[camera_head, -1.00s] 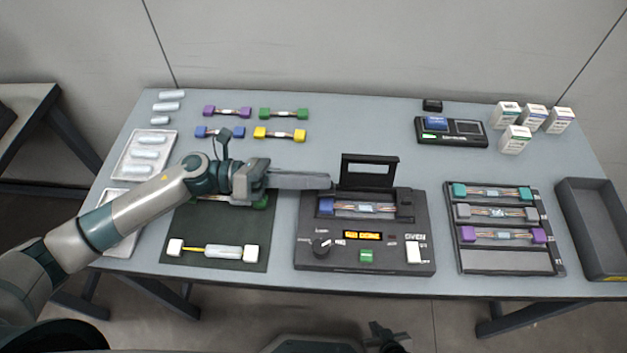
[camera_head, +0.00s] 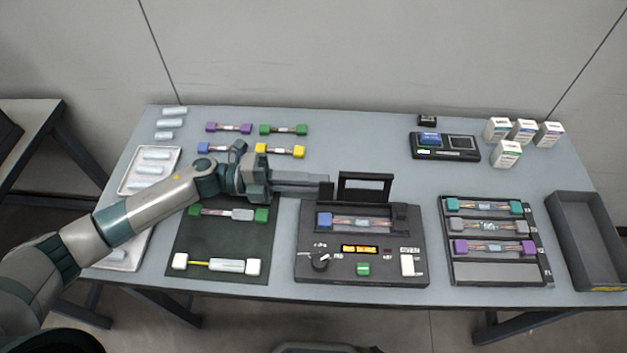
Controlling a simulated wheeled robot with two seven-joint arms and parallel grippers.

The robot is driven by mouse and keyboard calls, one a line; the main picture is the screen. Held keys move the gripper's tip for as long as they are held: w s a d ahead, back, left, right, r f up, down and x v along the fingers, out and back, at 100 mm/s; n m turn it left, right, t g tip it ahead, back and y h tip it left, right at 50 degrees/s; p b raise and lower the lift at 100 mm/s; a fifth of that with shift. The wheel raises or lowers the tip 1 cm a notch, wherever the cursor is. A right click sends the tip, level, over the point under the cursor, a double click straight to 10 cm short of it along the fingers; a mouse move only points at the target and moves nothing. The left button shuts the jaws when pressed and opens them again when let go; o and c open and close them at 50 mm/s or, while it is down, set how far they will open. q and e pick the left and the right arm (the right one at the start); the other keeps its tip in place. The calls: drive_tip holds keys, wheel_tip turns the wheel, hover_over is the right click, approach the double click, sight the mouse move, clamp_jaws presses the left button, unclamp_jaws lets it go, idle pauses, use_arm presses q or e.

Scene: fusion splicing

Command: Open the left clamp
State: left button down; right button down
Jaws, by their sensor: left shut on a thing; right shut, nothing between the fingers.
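The dark oven (camera_head: 312,270) stands at the front middle of the table with its windowed lid (camera_head: 365,187) upright. A fibre piece with a blue end block (camera_head: 325,220) lies in its slot. The left clamp is a small dark part (camera_head: 326,192) at the slot's left end, largely hidden by my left gripper. My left gripper (camera_head: 322,187) reaches in from the left, just above the oven's back left corner, and is shut on the left clamp. The dark right clamp (camera_head: 400,212) is at the slot's other end. My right gripper is not in view.
A dark mat (camera_head: 210,240) with two fibre pieces lies left of the oven. A rack (camera_head: 495,273) with several fibre pieces and an empty dark bin (camera_head: 580,200) stand to the right. A splicer-like device (camera_head: 445,147) and white boxes (camera_head: 508,153) are behind.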

use_arm(q)
drive_tip(key=shift+w+f+n, duration=0.15)
drive_tip(key=shift+w+n, duration=0.1)
drive_tip(key=shift+n, duration=0.45)
use_arm(e)
drive_tip(key=shift+s+d+f+g, duration=0.15)
drive_tip(key=shift+s+d+f, duration=0.1)
drive_tip(key=shift+s, duration=0.25)
drive_tip(key=shift+s+d+f+g, duration=0.1)
drive_tip(key=shift+s+d+g, duration=0.1)
drive_tip(key=shift+s, duration=0.3)
drive_tip(key=shift+s+f, duration=0.1)
use_arm(q)
drive_tip(key=c, duration=1.8)
unclamp_jaws()
drive_tip(key=shift+c, duration=0.2)
use_arm(e)
drive_tip(key=shift+w, duration=0.3)
use_arm(q)
drive_tip(key=shift+a, duration=0.15)
use_arm(e)
drive_tip(key=shift+w, duration=0.1)
